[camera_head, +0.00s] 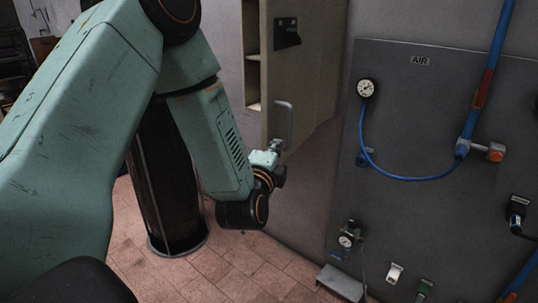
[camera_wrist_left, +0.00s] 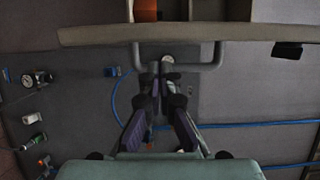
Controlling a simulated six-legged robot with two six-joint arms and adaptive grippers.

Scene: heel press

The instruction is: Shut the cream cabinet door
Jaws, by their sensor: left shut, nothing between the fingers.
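The cream cabinet door (camera_head: 308,75) stands open in the head view, with a strip of the cabinet's shelves (camera_head: 253,65) showing to its left. It bears a grey bar handle (camera_head: 290,122) and a dark latch plate. My left gripper (camera_head: 276,147) is at the lower end of the handle, small and partly hidden by its own wrist. In the left wrist view the door's edge (camera_wrist_left: 100,34) runs across the top, with the handle (camera_wrist_left: 205,67) below it. The left gripper (camera_wrist_left: 163,75) is shut and empty, its tips close to the handle bar; contact cannot be told. My right gripper is not in view.
A grey air panel (camera_head: 430,110) with a gauge, blue hoses and valves is on the wall to the right. A dark round column (camera_head: 165,190) stands behind my left arm. The tiled floor (camera_head: 225,270) below the gripper looks clear.

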